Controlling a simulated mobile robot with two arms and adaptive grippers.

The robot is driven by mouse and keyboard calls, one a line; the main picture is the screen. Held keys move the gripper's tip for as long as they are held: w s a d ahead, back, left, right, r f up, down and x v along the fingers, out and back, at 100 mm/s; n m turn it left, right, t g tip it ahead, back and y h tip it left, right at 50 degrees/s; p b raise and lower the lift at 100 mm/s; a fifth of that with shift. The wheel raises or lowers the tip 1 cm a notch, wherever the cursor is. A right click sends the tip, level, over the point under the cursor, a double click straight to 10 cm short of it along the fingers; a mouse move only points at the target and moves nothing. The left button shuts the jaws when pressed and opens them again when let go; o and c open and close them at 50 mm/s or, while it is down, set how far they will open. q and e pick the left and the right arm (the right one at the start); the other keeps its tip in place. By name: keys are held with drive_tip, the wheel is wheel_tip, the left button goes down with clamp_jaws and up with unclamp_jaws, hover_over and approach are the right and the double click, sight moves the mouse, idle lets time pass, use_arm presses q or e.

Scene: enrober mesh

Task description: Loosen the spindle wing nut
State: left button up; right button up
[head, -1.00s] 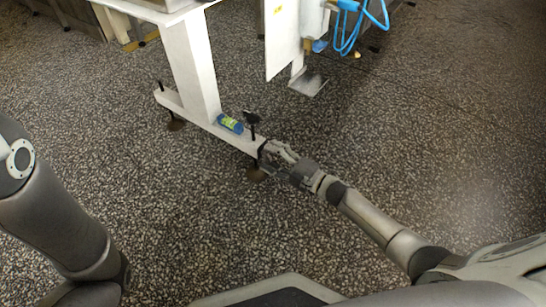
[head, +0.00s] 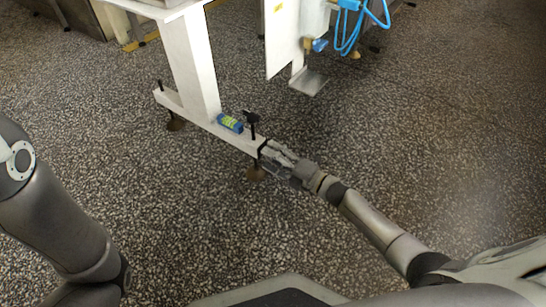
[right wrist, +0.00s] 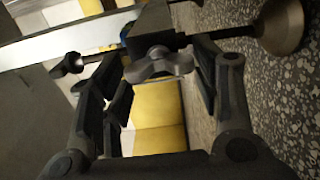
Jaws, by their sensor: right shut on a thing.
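The spindle wing nut (right wrist: 160,66) is dark grey with two rounded wings. It sits on a dark threaded spindle (right wrist: 222,34) at the end of the white stand beam (head: 240,139). My right gripper (head: 269,154) is at that beam end. In the head view the gripper hides the nut. The round foot (head: 257,174) of the spindle rests on the floor. My left arm shows at the left, but its gripper is out of view.
A blue and green level-like item (head: 230,123) lies on the beam beside a black T-shaped handle (head: 251,118). A white panel (head: 290,40) and blue hoses (head: 350,30) hang behind. The speckled floor (head: 180,210) in front is clear.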

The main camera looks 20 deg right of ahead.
drive_tip(key=shift+s+f, duration=0.1)
drive_tip(key=o, duration=1)
drive_tip(key=v, duration=1.2)
